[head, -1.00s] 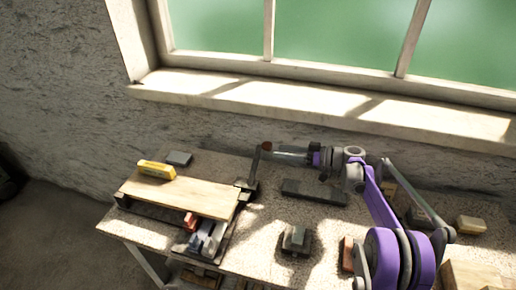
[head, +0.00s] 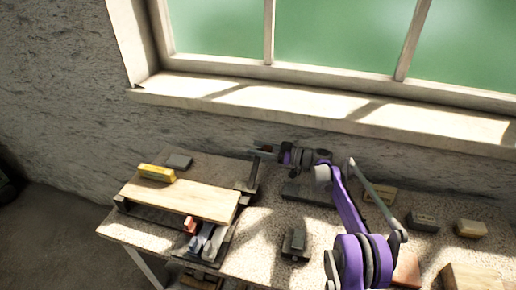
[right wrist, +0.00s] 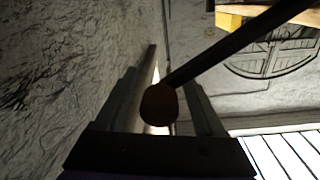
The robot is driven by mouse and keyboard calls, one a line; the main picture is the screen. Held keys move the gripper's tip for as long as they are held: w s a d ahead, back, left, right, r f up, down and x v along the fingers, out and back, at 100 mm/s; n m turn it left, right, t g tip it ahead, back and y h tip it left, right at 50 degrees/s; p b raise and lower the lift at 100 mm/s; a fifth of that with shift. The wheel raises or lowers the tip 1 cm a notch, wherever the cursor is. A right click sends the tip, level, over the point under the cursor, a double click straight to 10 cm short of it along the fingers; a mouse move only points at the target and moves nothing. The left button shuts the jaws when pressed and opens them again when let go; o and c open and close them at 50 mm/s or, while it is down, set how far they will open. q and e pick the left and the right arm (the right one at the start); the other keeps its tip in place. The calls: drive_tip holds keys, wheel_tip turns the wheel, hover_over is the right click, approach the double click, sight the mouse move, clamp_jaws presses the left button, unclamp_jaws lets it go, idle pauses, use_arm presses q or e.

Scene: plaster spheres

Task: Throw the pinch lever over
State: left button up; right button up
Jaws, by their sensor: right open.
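The pinch lever (head: 253,174) is a dark bar standing up at the right end of the wooden board's dark frame. Its reddish-brown knob is mostly covered by my gripper in the head view. My right gripper (head: 264,150) is at the lever's top, reaching in from the right. In the right wrist view the knob (right wrist: 160,105) lies between the two open fingers of the gripper (right wrist: 168,82), and the lever's dark rod (right wrist: 235,47) runs off to the upper right. I cannot tell whether a finger touches the knob. My left gripper is not in view.
A yellow block (head: 157,173) lies on the wooden board (head: 180,200). A dark flat block (head: 305,194) and a small dark stepped block (head: 295,243) are on the speckled bench. Pale blocks (head: 471,229) lie to the right. The wall and window sill (head: 250,100) are close behind.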

drive_tip(key=shift+a, duration=0.1)
drive_tip(key=c, duration=1)
clamp_jaws()
idle(0.4)
